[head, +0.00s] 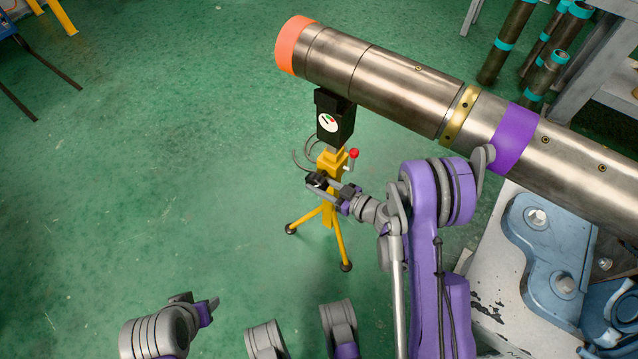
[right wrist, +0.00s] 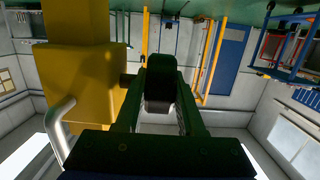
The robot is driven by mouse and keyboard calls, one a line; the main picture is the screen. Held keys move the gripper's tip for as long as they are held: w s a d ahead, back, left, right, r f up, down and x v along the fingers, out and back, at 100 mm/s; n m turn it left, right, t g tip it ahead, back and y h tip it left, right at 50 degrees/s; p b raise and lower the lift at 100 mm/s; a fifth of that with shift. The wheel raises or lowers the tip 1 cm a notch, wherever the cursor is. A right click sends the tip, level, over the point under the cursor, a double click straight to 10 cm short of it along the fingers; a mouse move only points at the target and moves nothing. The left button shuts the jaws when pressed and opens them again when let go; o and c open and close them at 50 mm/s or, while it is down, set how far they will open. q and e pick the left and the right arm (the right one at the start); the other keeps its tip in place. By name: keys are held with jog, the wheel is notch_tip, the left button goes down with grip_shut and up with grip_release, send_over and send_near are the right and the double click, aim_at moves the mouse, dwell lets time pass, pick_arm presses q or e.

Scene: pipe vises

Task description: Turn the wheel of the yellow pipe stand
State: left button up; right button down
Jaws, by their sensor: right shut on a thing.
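The yellow pipe stand (head: 330,165) stands on splayed legs beneath the big metal pipe, its black head with a gauge (head: 328,122) just under the pipe. A thin grey curved rim (head: 303,158), seemingly the wheel, shows at its left side. My right gripper (head: 318,181) is at the stand's front left, below that rim. In the right wrist view its two fingers are shut on a black part (right wrist: 160,85) beside the yellow body (right wrist: 85,75); a short dark shaft appears to join them. My left gripper (head: 203,305) is low at the left, away from the stand.
The metal pipe (head: 390,85), with an orange end and purple band, spans above the stand to the right. A blue vise (head: 545,240) is at the lower right. A red-knobbed crank (head: 353,155) juts from the stand's right.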

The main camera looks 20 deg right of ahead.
jog(key=c, duration=0.5)
grip_release()
